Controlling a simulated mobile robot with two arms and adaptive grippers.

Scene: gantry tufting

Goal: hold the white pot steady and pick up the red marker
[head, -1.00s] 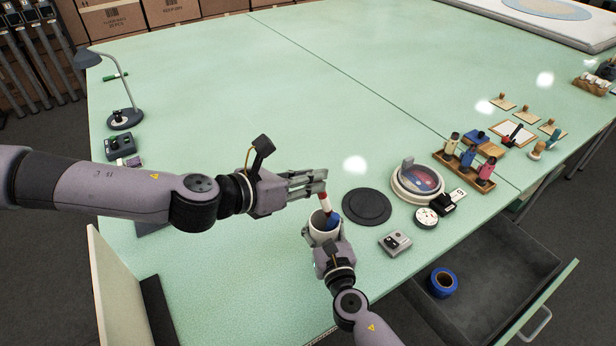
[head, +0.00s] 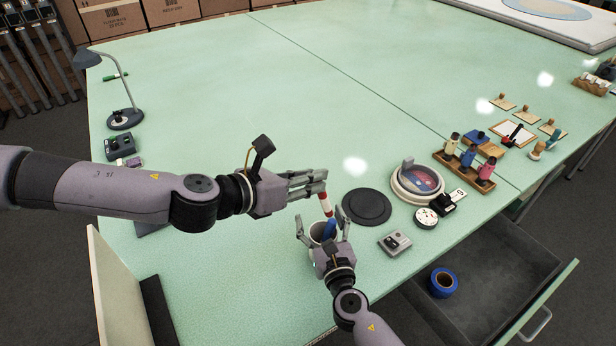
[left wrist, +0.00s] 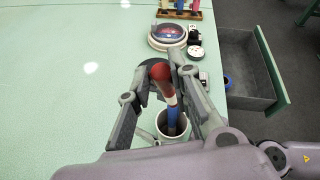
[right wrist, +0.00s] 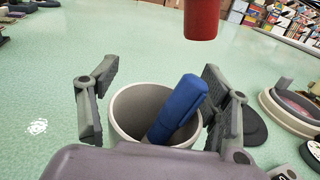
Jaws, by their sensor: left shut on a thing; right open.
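The white pot (head: 316,231) stands on the table near its front edge; in the right wrist view the pot (right wrist: 128,115) is open and upright. My right gripper (head: 323,238) is open, its fingers on either side of the pot. A blue marker (right wrist: 178,108) leans inside the pot. My left gripper (head: 316,186) is shut on the red marker (left wrist: 161,74), which has a white band. The red marker (right wrist: 202,18) hangs above the pot, clear of the rim in the right wrist view. Its upper part is partly hidden by the left fingers in the head view.
A dark round disc (head: 367,207) lies just right of the pot. A grey box (head: 394,243) and a round domed device (head: 418,181) are farther right. An open drawer (head: 497,275) with a blue tape roll (head: 443,282) juts out at front right. The table's middle is clear.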

